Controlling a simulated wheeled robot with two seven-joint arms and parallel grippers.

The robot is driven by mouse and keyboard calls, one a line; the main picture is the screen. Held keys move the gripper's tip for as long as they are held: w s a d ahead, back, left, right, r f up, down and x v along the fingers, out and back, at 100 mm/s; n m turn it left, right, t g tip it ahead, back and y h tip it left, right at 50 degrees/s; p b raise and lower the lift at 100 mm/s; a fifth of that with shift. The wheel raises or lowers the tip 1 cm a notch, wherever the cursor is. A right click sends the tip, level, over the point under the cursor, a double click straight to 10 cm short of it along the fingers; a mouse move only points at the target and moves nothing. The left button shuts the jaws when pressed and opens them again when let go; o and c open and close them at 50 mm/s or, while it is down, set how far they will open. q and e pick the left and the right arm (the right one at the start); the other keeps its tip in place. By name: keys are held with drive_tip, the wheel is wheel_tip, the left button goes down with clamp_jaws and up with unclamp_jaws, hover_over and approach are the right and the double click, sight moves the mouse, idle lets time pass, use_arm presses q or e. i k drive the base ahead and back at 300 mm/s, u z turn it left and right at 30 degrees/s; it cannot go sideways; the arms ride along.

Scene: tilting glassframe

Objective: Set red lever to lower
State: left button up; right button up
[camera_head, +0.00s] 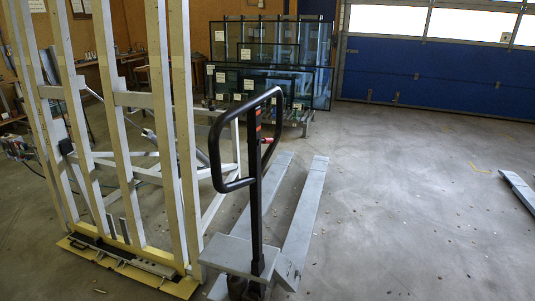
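A pallet jack stands in the middle of the view, with a black loop handle (216,150) on an upright black shaft (256,210). A small red lever (267,141) sticks out to the right of the shaft, inside the loop. It is too small to tell its exact setting. Small orange-red marks (258,120) show on the shaft just above it. The jack's grey forks (305,210) lie low over the floor and point away. Neither of my grippers is in view.
A tall pale tilting frame (124,150) with a yellow base edge (160,280) stands close on the left. Glass panes on a rack (270,75) stand behind the jack. A blue garage door (440,70) closes the back. The floor (410,200) on the right is mostly clear.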

sight(264, 139)
drive_tip(key=z, duration=0.55)
drive_tip(key=i, duration=0.7)
drive_tip(key=z, duration=0.2)
